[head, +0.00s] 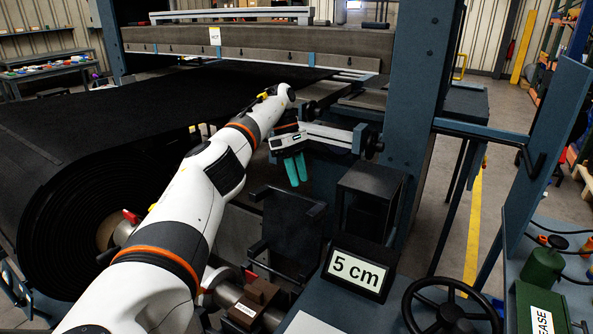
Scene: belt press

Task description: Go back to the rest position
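My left arm comes in from the lower left, stretched forward over the front of the press. Its gripper (296,182) hangs down at the end, with two teal fingers side by side and nearly touching. I see nothing held between them. It is in the air above the dark bracket area, near the grey rail by the blue post. My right gripper is not in view.
A large black belt roll (62,215) stands at left, its belt running into the press (260,45). A blue post (416,110), a "5 cm" display (358,272) and a black handwheel (452,312) are at right. A green can (541,267) stands on the right bench.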

